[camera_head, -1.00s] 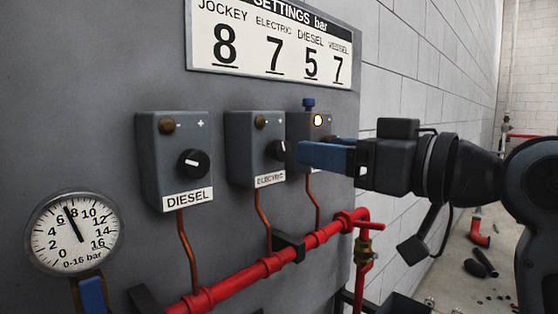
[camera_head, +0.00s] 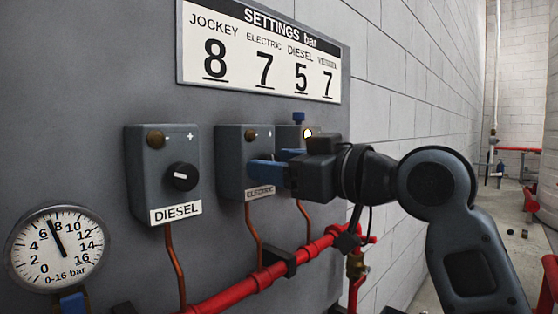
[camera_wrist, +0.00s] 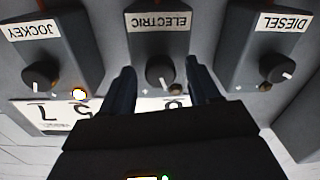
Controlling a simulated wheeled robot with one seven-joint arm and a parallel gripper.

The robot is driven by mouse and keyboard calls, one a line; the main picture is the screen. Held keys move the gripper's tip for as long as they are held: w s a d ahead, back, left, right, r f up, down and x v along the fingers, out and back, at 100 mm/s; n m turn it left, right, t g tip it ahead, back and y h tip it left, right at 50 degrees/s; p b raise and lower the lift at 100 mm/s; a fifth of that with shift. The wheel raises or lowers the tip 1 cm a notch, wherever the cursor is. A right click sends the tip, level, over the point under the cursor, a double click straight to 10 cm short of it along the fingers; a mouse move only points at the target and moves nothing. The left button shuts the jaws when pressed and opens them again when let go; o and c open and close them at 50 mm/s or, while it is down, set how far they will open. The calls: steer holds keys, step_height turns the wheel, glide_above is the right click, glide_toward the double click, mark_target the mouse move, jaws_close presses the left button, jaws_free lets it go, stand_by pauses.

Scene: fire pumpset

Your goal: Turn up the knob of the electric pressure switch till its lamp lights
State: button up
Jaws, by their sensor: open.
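The electric pressure switch (camera_head: 232,151) is the middle grey box on the panel. Its round lamp (camera_head: 250,135) is brown and unlit. In the head view my gripper's blue fingers hide its knob. In the wrist view, which is upside down, the black electric knob (camera_wrist: 160,74) shows with a white pointer mark. My gripper (camera_head: 264,170) is open at the front of this box, one finger on each side of the knob in the wrist view. I cannot tell whether either finger touches it.
The diesel switch (camera_head: 163,172) stands to the left, its lamp unlit. The jockey switch (camera_wrist: 50,48) has its lamp lit. The settings board (camera_head: 262,52) above reads electric 7. Below are a red pipe (camera_head: 230,288) and a gauge (camera_head: 55,248) reading about 7.

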steer(key=c, duration=1)
steer(key=shift+m+p, duration=0.3)
steer(key=shift+m, duration=0.2)
steer(key=shift+c, duration=0.2)
steer(key=o, duration=1)
steer(key=shift+o, duration=0.2)
steer(key=b+v, duration=0.1)
steer(key=v, duration=0.6)
steer(key=shift+s+d+b, duration=0.2)
steer(key=shift+d+b, duration=0.05)
steer(key=shift+b, duration=0.1)
